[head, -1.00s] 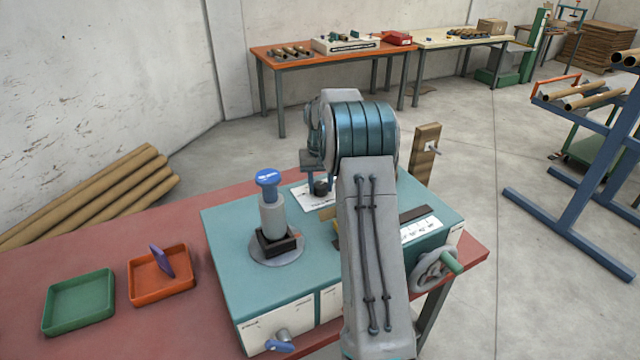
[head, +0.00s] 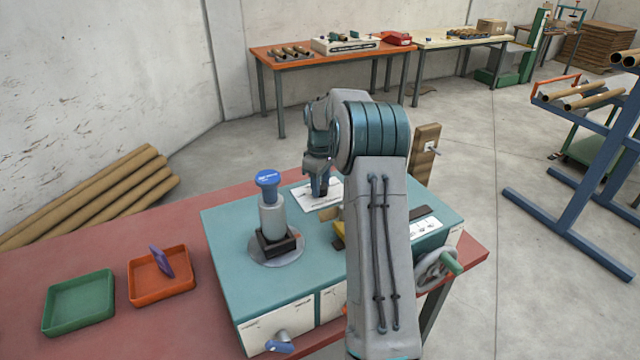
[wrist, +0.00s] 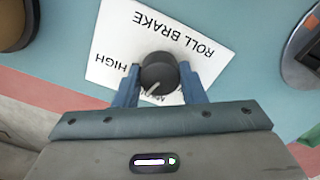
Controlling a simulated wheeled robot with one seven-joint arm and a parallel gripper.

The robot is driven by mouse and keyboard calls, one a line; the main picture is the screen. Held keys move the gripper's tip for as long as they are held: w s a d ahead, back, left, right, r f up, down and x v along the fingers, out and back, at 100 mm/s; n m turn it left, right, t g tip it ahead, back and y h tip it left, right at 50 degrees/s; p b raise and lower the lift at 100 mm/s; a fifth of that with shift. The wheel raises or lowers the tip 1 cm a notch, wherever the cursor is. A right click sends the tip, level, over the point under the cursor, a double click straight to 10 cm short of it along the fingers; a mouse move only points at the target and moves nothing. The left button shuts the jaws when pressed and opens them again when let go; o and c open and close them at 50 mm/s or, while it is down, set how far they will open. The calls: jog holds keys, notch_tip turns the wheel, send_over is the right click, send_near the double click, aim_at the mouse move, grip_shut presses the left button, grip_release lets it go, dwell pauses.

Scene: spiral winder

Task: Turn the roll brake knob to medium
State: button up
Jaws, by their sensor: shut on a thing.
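The roll brake knob (wrist: 158,72) is round and dark, with a pale pointer line. It stands on a white label (wrist: 112,45) reading ROLL BRAKE, with HIGH at the left in the wrist view. The pointer line aims down-left in that view, towards a partly hidden word starting with M. My gripper (wrist: 160,88) is shut on the knob, one blue finger on each side. In the head view my gripper (head: 319,188) is down at the label (head: 325,197), and its fingers mostly hide the knob.
A blue-topped spool post (head: 271,210) stands on the teal machine (head: 230,270), left of my gripper. A handwheel (head: 435,268) is at the machine's right side. Green (head: 79,325) and orange (head: 160,290) trays lie on the red bench at left.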

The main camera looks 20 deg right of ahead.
jog(key=shift+r+n, duration=0.1)
jog(key=shift+n, duration=1.2)
jog(key=o, duration=1)
notch_tip(320, 180, up, 14)
jog(key=shift+b, duration=0.45)
